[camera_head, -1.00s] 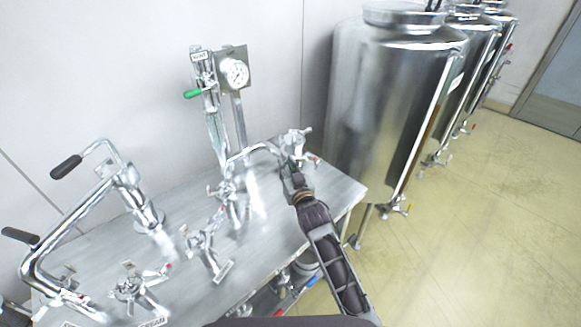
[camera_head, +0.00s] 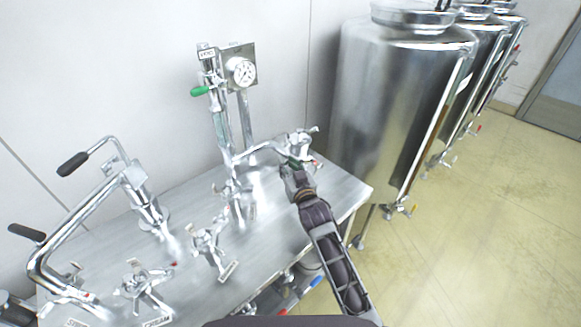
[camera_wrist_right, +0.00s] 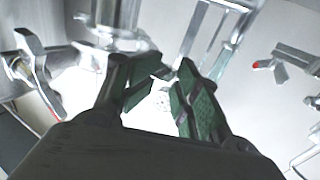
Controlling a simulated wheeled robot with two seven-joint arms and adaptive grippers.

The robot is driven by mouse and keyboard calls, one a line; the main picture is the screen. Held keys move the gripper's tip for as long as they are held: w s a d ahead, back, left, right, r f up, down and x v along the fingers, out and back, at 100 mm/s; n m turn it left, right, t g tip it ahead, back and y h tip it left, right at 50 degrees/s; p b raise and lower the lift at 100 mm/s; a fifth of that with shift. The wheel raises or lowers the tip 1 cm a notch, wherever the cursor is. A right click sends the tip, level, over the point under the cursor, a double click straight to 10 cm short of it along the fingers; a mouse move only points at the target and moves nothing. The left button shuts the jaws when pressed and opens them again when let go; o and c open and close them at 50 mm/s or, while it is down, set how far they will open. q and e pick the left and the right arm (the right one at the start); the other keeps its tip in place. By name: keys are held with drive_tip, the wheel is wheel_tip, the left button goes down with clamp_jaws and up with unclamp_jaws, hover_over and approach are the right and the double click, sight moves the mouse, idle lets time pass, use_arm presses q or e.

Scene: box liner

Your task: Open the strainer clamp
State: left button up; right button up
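A shiny metal fitting with clamp-like parts and small handles (camera_head: 299,143) stands at the back right of the steel bench; I take it as the strainer with its clamp, but no label confirms this. My right gripper (camera_head: 288,166) is just in front of it, and its fingers partly hide the base. Whether the clamp is open or closed is unclear. My left gripper is out of view.
The steel bench (camera_head: 185,200) carries several loose-looking valve fittings (camera_head: 209,246) and bent pipes with black grips (camera_head: 73,163). Large steel tanks (camera_head: 395,110) stand right. Floor (camera_head: 480,220) is open at right.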

drive_tip(key=shift+w+d+r, duration=0.1)
drive_tip(key=shift+w+d, duration=0.05)
drive_tip(key=shift+w, duration=0.2)
drive_tip(key=shift+s+d, duration=0.1)
drive_tip(key=shift+d, duration=0.05)
drive_tip(key=v, duration=1.2)
idle(0.6)
